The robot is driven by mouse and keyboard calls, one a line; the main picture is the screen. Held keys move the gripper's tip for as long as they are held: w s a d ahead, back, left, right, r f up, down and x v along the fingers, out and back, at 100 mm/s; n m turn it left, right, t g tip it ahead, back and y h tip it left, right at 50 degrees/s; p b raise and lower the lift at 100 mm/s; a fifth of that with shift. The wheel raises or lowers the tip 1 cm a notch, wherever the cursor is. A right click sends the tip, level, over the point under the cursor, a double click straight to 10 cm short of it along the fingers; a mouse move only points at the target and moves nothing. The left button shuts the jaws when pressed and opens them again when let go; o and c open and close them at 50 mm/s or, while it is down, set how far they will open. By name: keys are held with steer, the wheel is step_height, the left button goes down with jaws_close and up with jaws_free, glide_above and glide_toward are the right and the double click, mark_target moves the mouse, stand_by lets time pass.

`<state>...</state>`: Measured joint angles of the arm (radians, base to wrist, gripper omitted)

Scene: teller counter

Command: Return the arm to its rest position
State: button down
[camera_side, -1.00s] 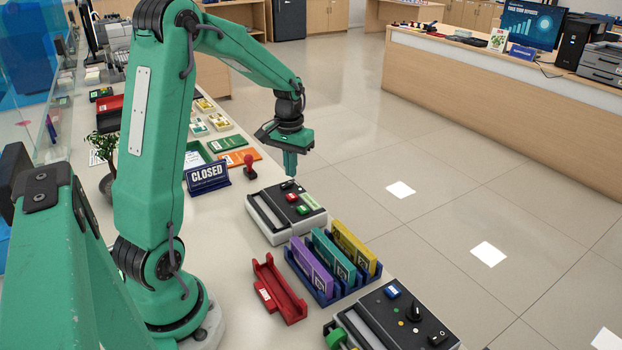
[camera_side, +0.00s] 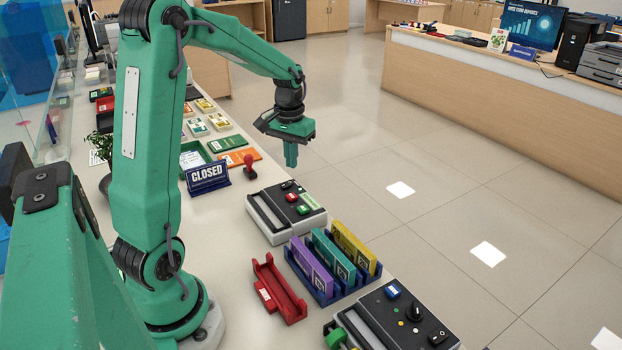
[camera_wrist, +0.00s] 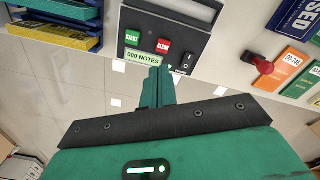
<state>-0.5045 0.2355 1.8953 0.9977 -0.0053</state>
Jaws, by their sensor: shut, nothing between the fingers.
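My gripper (camera_side: 291,158) is shut and empty. In the side view it hangs pointing down, in the air above the counter's far right edge, beyond the note counter (camera_side: 286,210). In the wrist view my closed fingers (camera_wrist: 158,85) point toward the same note counter (camera_wrist: 170,35), which has a green start button, a red clear button and a label reading "000 NOTES". The fingers look apart from it.
A blue rack (camera_side: 330,266) with purple, teal and yellow pieces, a red tray (camera_side: 277,290) and a second black-topped machine (camera_side: 393,318) stand nearer. A CLOSED sign (camera_side: 207,176) and a red-handled stamp (camera_side: 250,168) stand behind the note counter. Floor right of the counter is open.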

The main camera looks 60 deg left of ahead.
steer(key=s+d+r+m+t, duration=0.2)
steer(key=s+d+r+m, duration=0.1)
steer(key=s+d, duration=0.4)
steer(key=s+d+r+m+t, duration=0.2)
steer(key=s+d+r, duration=0.4)
steer(key=d, duration=0.7)
steer(key=shift+s+m+t, duration=0.4)
steer(key=shift+t, duration=0.3)
steer(key=shift+r, duration=0.1)
